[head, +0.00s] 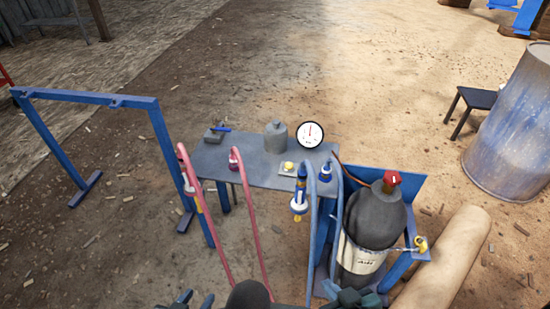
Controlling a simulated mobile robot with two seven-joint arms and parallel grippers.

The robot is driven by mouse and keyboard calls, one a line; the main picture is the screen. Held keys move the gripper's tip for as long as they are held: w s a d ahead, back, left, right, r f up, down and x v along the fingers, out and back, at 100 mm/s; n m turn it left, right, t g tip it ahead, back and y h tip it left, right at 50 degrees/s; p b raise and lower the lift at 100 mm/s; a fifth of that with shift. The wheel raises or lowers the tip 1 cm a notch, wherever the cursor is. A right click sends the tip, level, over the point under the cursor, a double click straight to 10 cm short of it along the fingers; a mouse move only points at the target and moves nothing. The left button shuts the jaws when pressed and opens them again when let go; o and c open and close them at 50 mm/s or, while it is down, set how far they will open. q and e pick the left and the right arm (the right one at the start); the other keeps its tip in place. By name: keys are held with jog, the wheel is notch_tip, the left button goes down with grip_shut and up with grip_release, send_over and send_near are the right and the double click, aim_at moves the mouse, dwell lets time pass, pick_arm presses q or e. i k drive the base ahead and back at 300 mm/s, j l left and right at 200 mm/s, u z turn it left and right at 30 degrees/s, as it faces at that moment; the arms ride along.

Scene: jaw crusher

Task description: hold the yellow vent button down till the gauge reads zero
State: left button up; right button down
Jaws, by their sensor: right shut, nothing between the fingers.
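The yellow vent button (289,166) sits on a small pale plate on the grey bench (260,176), near its front right. The round gauge (310,134) stands at the bench's back right, with a white face and a red needle pointing about straight up; its numbers are too small to read. My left gripper (195,299) is at the bottom edge, partly cut off, its two dark fingers apart with nothing seen between them. My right gripper (350,297) is at the bottom edge below the gas cylinder, shut and empty. Both are well away from the button.
Pink hoses (208,220) and blue hoses (311,220) rise in front of the bench. A dark gas cylinder (375,216) with a red valve stands at the right in a blue frame. A blue stand (85,97) is at the left. A grey bottle (276,138) stands behind the button.

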aim_at(288, 166)
jog(key=i+j, duration=0.2)
jog(key=j, duration=0.15)
jog(key=i+j, duration=0.15)
jog(key=j, duration=0.25)
jog(key=i+j, duration=0.2)
jog(key=j, duration=0.15)
jog(key=i+j+z, duration=0.1)
jog(key=j, duration=0.25)
jog(key=i+l, duration=0.4)
jog(key=i, duration=0.05)
